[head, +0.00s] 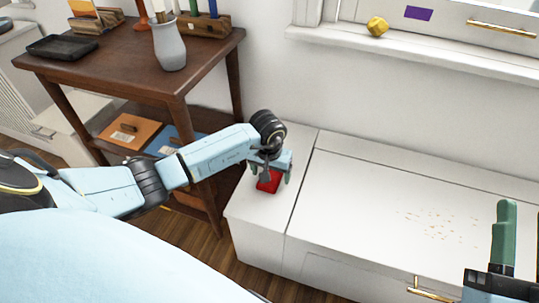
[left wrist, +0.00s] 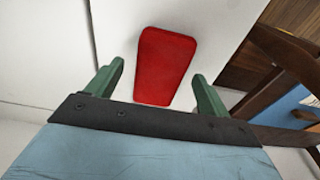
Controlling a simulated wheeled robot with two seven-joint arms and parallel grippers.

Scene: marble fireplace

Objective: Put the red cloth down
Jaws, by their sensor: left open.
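The red cloth (head: 268,182) is a small folded red piece lying on the left part of the white cabinet top. In the left wrist view the red cloth (left wrist: 163,66) lies flat on the white surface, just beyond and between the fingertips. My left gripper (head: 269,178) is above the cloth with its fingers apart; in the left wrist view the gripper (left wrist: 157,88) is open, one green finger on each side. A green finger of my right gripper (head: 503,235) shows at the lower right corner; its opening cannot be made out.
The white cabinet top (head: 370,215) is mostly clear, with brown crumbs (head: 437,225) at right. A dark wooden side table (head: 120,62) with a grey vase (head: 169,46) stands at left. A yellow lump (head: 377,26) sits on the white ledge behind.

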